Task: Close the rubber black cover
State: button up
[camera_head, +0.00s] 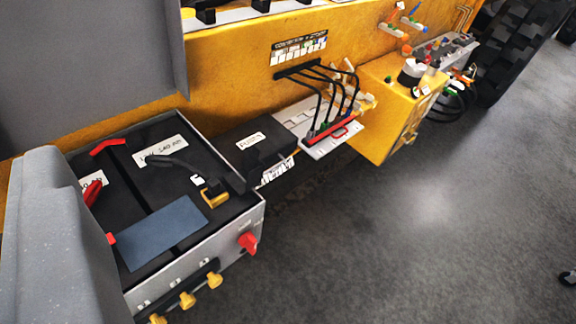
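The open grey battery tray (250,215) is at the lower left and holds black batteries with white labels. On the right battery, a black rubber-looking piece (177,163) sticks out towards a yellow terminal clamp (214,197), which is exposed. I cannot tell for certain whether this piece is the rubber cover. Red covers lie at the other terminals, one at the back (108,147) and one at the left (91,193). A blue-grey flat plate (163,232) lies across the front of the batteries. My gripper is not in view.
A black box labelled PUSH (262,147) stands right of the tray. Black cables (322,84) run to a red-edged connector plate. A yellow box (397,108) juts out further right. A red knob (248,243) and yellow knobs (187,299) project from the tray's front. The grey floor (420,240) is largely clear.

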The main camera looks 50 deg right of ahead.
aim_at(252, 169)
jog(key=z, duration=0.8)
jog(key=k, duration=0.45)
jog(key=u, duration=0.45)
jog(key=i, duration=1.25)
jog(key=z, duration=0.65)
